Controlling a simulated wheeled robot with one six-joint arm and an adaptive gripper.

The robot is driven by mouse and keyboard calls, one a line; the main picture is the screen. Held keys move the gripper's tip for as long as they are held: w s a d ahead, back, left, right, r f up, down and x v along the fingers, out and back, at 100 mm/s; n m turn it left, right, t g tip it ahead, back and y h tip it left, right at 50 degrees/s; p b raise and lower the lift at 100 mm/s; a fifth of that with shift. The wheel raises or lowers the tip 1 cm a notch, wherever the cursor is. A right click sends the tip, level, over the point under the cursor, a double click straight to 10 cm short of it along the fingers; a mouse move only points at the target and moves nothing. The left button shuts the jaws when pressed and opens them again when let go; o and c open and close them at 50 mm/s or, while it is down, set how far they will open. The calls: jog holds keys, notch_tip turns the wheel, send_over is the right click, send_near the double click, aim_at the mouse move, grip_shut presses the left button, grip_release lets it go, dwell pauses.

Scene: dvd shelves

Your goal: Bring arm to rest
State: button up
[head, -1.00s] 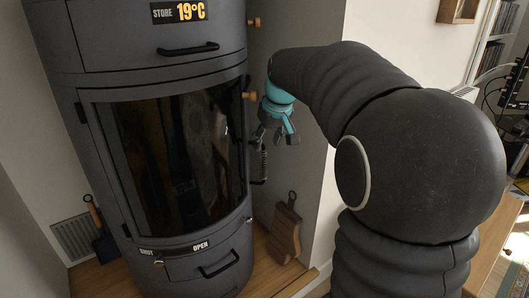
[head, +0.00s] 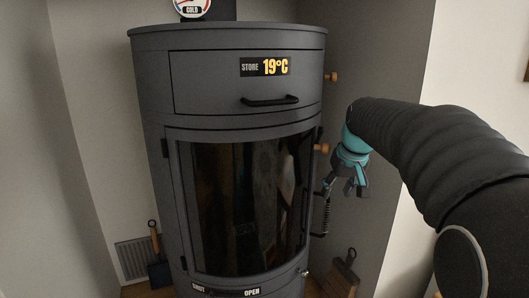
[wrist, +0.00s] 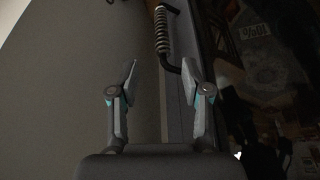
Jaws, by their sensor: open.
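My gripper (head: 347,188) hangs at the end of my dark ribbed arm, to the right of the dark grey stove (head: 155,190). It is open, with nothing between its fingers. In the wrist view my gripper (wrist: 160,78) shows two spread fingers. The coiled door handle (wrist: 162,30) of the stove lies just beyond the fingertips there, and I see no contact. In the head view the coiled handle (head: 326,215) is beside and partly behind the fingers. The curved glass door (head: 245,205) looks shut.
The stove has a top drawer with a black handle (head: 270,101) and a "STORE 19°C" label (head: 264,67). A gauge (head: 192,6) stands on top. Wooden knobs (head: 322,148) stick out at its right side. A shovel (head: 158,262) and a wooden board (head: 342,277) stand low against the walls.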

jog(key=s+a+f, duration=0.2)
jog(key=s+f, duration=0.1)
jog(key=s, duration=0.6)
jog(key=s+a+f, duration=0.2)
jog(key=s+f, duration=0.1)
jog(key=s, duration=0.7)
jog(key=s+a+f+t, duration=0.1)
jog(key=s+a+f, duration=0.1)
jog(key=s, duration=0.7)
jog(key=shift+s+a+f+m, duration=0.25)
jog(key=shift+s+f+m, duration=0.15)
jog(key=shift+f, duration=0.25)
